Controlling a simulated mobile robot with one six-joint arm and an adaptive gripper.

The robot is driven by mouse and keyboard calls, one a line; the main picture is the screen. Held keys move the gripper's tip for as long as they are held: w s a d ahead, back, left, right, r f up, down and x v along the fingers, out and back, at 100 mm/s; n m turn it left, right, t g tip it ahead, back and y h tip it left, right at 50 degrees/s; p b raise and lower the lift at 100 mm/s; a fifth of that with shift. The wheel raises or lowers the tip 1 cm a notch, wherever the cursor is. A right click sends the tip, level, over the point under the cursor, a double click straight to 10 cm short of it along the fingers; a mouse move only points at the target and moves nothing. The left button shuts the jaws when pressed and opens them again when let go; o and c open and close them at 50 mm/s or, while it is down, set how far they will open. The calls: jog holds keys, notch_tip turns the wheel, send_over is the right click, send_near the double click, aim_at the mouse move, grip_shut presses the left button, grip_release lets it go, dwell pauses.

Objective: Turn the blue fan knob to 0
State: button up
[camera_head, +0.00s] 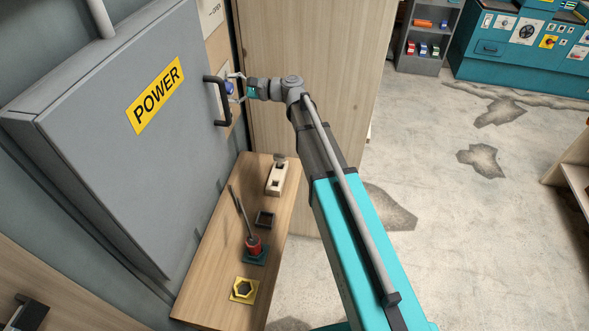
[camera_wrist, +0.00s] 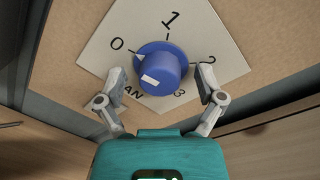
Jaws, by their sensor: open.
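The blue fan knob (camera_wrist: 165,72) stands out from a white dial plate (camera_wrist: 100,50) marked 0, 1, 2 and 3, with partly hidden FAN lettering. A white wedge at the knob's base is on the left, close to the 0 mark. A white patch shows on the knob's front, toward its lower left. My gripper (camera_wrist: 160,74) is open, with one finger on each side of the knob and a visible gap on both sides. In the head view, my gripper (camera_head: 238,88) is at the wall panel, with the knob (camera_head: 229,87) partly hidden behind the cabinet handle.
A grey POWER cabinet (camera_head: 100,160) with a dark handle (camera_head: 217,100) stands just left of my gripper. A wooden cabinet (camera_head: 300,60) is close on the right. Below, a wooden shelf (camera_head: 215,270) holds a block, a red holder with rods and small trays.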

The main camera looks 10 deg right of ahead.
jog(key=m, duration=0.4)
jog(key=shift+y, duration=0.3)
jog(key=m, duration=0.4)
jog(key=shift+d+b, duration=0.15)
jog(key=shift+b, duration=0.25)
jog(key=v, duration=1.3)
jog(key=s+d+f+n+g+h+b, duration=0.2)
jog(key=s+f+n+h, duration=0.9)
jog(key=f, duration=0.7)
jog(key=shift+s+d+f+n+g, duration=0.2)
jog(key=shift+s+d+n+g, duration=0.75)
jog(key=shift+s, duration=1.15)
jog(key=shift+w+a+n, duration=0.1)
jog(key=shift+a+n, duration=0.2)
jog(key=shift+n, duration=0.05)
